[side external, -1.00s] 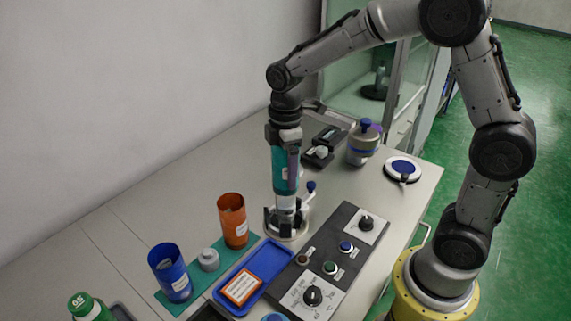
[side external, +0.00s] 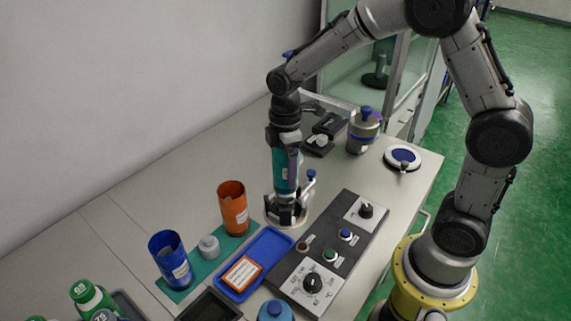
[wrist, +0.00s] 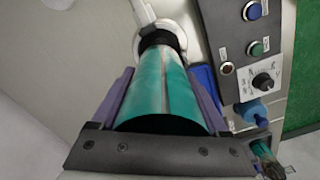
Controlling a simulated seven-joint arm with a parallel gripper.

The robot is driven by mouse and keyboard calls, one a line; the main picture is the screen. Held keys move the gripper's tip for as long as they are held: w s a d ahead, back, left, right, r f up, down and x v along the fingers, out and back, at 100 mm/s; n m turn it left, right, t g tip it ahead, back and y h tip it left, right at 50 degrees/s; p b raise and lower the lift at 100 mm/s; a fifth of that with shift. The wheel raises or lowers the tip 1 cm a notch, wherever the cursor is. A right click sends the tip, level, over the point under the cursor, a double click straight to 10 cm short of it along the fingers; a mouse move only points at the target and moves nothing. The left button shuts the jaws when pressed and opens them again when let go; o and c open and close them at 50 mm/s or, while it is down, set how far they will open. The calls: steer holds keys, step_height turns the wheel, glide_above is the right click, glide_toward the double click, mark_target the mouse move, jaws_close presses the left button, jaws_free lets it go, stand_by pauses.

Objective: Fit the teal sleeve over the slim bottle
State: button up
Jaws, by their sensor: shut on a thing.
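My gripper (side external: 286,170) points straight down and is shut on the teal sleeve (side external: 280,166), its purple fingers on either side. The sleeve is upright, directly above a clamp stand with dark jaws (side external: 286,208) on a round pale base. Only a little pale surface shows between sleeve and jaws; the slim bottle is mostly hidden. In the wrist view the teal sleeve (wrist: 165,85) runs away between the purple fingers, with the dark jaws (wrist: 157,38) and pale ring at its far end. I cannot tell whether the sleeve's lower edge touches the jaws.
A control panel (side external: 318,262) with knobs and buttons lies right of the stand. A blue tray (side external: 232,288), orange cup (side external: 233,208), blue cup (side external: 170,259) and grey cap (side external: 209,247) stand left and in front. A lever with a blue knob (side external: 311,173) stands close beside the sleeve.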

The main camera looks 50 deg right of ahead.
steer(key=shift+f, duration=0.5)
steer(key=o, duration=1.2)
steer(key=shift+c, duration=0.2)
steer(key=shift+r, duration=5.5)
